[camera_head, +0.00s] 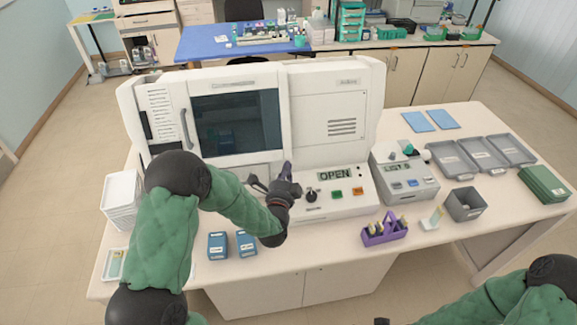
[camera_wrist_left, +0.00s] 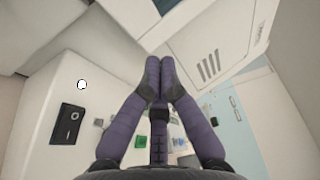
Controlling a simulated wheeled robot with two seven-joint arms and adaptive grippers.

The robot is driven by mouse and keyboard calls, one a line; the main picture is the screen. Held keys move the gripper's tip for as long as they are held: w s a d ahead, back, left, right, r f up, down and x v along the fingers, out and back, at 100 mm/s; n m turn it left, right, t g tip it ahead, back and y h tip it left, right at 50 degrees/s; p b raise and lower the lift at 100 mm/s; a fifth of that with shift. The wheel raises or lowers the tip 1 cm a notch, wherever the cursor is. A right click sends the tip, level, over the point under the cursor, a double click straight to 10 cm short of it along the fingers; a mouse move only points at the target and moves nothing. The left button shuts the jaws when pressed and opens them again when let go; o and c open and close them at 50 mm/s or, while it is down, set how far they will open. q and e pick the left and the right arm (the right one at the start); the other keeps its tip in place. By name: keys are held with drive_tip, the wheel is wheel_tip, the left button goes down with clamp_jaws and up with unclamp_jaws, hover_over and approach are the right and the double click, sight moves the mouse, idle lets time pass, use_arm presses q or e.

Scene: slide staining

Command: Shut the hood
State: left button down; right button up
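The white stainer machine (camera_head: 331,108) stands at the back of the bench. Its hood has a dark window (camera_head: 238,123) and a vertical grey handle (camera_head: 186,128) on the left. The small display (camera_head: 335,174) on its control panel reads OPEN. My left gripper (camera_head: 287,175) is in front of the machine, near the hood's lower edge and left of the display. In the left wrist view, its two purple fingers (camera_wrist_left: 160,65) meet at the tips with nothing visible between them. Contact with the hood cannot be told. Only a dark tip of my right gripper (camera_head: 382,321) shows at the bottom edge.
A smaller grey device (camera_head: 404,181) stands right of the machine. Grey trays (camera_head: 480,153), a dark bin (camera_head: 464,205) and a purple rack (camera_head: 384,231) are on the right. Blue boxes (camera_head: 217,245) and stacked white trays (camera_head: 121,199) are on the left, near my left arm.

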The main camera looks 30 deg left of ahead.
use_arm(q)
drive_tip(key=s, duration=0.3)
drive_tip(key=n+g+y+b, duration=0.4)
drive_tip(key=n+g+y, duration=0.3)
drive_tip(key=n+y, duration=0.25)
approach(198, 139)
drive_tip(key=w+d+r, duration=0.1)
drive_tip(key=d, duration=0.4)
drive_tip(key=shift+h, duration=0.35)
drive_tip(key=b+x, duration=0.1)
drive_tip(key=x, duration=0.7)
drive_tip(key=shift+w+a, duration=0.25)
drive_tip(key=shift+a, duration=0.1)
drive_tip(key=a, duration=0.1)
drive_tip(key=s, duration=0.1)
drive_tip(key=a+b, duration=0.1)
drive_tip(key=shift+s+a+f, duration=0.25)
drive_tip(key=shift+s+a, duration=0.05)
drive_tip(key=shift+s, duration=0.05)
drive_tip(key=shift+s+a+f, duration=0.1)
drive_tip(key=shift+s+a, duration=0.2)
drive_tip(key=shift+a, duration=0.05)
use_arm(e)
wheel_tip(198, 139, down, 6)
drive_tip(key=shift+a+f, duration=0.15)
drive_tip(key=shift+f, duration=0.05)
drive_tip(key=shift+s, duration=0.1)
